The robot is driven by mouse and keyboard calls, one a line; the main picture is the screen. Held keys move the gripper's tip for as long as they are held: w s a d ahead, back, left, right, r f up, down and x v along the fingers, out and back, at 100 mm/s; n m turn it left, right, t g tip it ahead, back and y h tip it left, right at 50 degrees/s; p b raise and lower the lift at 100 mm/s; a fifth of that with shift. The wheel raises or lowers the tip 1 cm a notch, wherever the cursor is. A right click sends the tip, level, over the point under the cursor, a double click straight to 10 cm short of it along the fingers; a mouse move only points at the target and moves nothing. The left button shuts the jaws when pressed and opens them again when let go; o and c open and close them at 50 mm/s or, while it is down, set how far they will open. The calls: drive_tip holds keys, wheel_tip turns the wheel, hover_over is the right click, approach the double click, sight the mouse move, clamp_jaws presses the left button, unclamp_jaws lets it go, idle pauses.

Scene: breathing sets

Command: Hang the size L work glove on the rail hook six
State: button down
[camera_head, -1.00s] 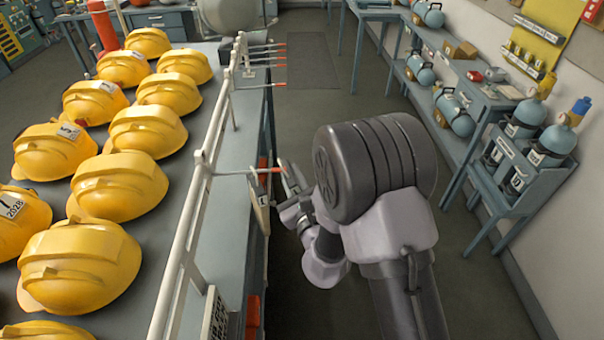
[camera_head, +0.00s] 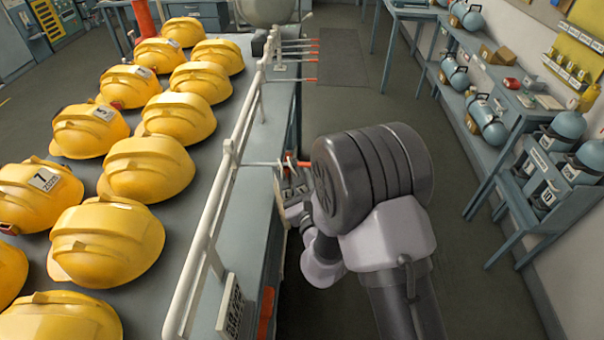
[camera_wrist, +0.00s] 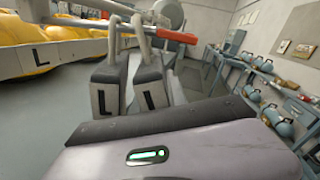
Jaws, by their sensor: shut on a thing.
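My gripper (camera_head: 291,183) is at the bench's right edge, beside a red-tipped rail hook (camera_head: 265,164). I cannot read a hook number or tell whether the glove touches the hook.
A white rail (camera_head: 211,220) runs along the bench, with several more red-tipped hooks (camera_head: 295,60) farther back. Yellow helmets (camera_head: 105,240) fill the bench left of it. A lettered plate (camera_head: 229,308) is at the near edge. The floor (camera_head: 475,270) to the right is clear.

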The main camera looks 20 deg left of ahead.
drive_tip(key=c, duration=1.3)
unclamp_jaws()
drive_tip(key=shift+o, duration=0.2)
